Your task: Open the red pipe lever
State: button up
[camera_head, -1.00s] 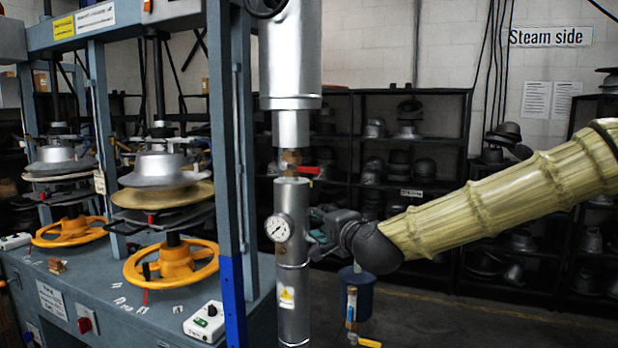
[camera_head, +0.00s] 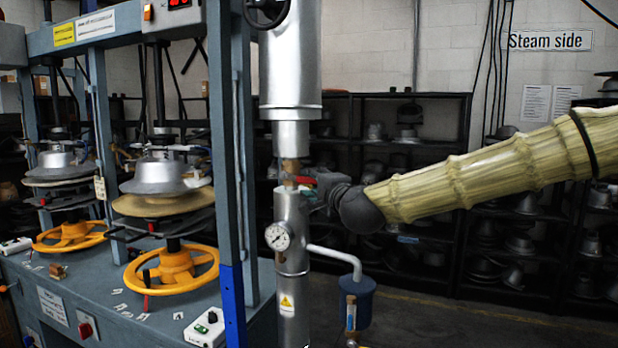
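The red pipe lever (camera_head: 303,179) sits at the brass fitting (camera_head: 291,167) on the upright silver pipe (camera_head: 291,228). Only a small part of the red shows; the rest is hidden by my gripper. My gripper (camera_head: 308,190) comes in from the right at the lever's height, its fingers at or very near the lever. I cannot tell whether the fingers are closed on it.
A pressure gauge (camera_head: 278,236) faces out from the pipe below the lever. A side pipe (camera_head: 338,253) leads to a blue canister (camera_head: 357,299). The press frame (camera_head: 232,150) with orange handwheels (camera_head: 171,270) stands to the left. Dark shelves of hat moulds (camera_head: 500,240) stand behind.

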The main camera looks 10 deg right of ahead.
aim_at(309, 181)
jog(key=shift+p+x, duration=0.4)
jog(key=shift+x, duration=1.4)
grip_shut()
